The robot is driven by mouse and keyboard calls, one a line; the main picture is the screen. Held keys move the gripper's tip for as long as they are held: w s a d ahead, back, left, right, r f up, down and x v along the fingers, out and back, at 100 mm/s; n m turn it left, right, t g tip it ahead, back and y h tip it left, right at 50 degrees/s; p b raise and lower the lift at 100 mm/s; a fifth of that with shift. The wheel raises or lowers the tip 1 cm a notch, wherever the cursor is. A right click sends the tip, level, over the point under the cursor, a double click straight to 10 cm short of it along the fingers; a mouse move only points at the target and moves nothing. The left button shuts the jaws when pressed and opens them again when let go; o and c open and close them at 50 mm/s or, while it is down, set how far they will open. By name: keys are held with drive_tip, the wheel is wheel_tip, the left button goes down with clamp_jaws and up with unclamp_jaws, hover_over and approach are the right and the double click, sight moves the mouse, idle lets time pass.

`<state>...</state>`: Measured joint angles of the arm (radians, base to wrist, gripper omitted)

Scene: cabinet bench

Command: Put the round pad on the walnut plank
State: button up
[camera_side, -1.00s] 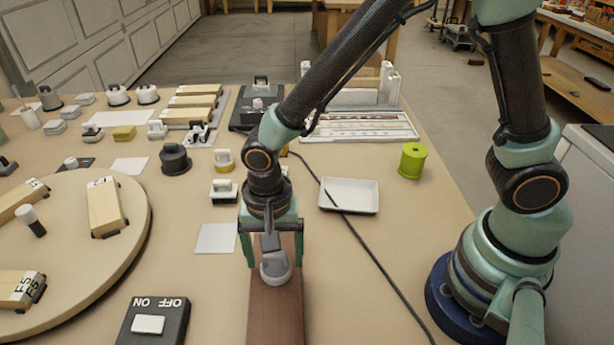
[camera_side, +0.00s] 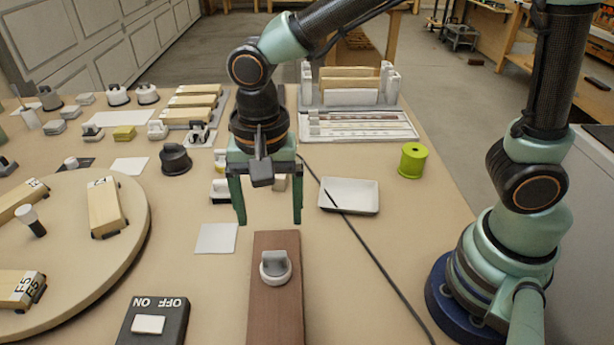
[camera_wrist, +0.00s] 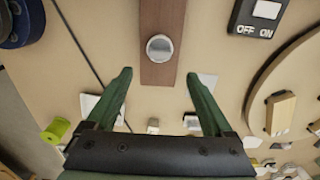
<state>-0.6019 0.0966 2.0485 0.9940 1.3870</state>
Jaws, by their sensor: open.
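The round pad (camera_side: 275,269), a grey disc with a raised grip on top, sits on the walnut plank (camera_side: 276,309), near its far end. In the wrist view the round pad (camera_wrist: 160,47) lies on the dark brown plank (camera_wrist: 162,13), ahead of my fingertips. My gripper (camera_side: 270,221) is open and empty, raised above the bench and behind the pad as the side view sees it. In the wrist view my gripper (camera_wrist: 158,72) shows its two green fingers spread wide, with nothing between them. The pad is apart from both fingers.
A black ON/OFF switch box (camera_side: 155,322) and a round board (camera_side: 128,230) with wooden blocks lie left of the plank. A white tray (camera_side: 360,195), a dark cable (camera_side: 378,262) and a green spool (camera_side: 413,161) are to the right. Several handled items stand behind.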

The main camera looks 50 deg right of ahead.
drive_tip(key=d+r+n+t, duration=0.2)
drive_tip(key=d+r+n, duration=0.2)
drive_tip(key=d, duration=0.6)
drive_tip(key=d+r+n+t, duration=0.3)
drive_tip(key=d+r+n, duration=0.2)
drive_tip(key=d, duration=0.5)
drive_tip(key=shift+s+t, duration=0.3)
drive_tip(key=shift+s, duration=0.1)
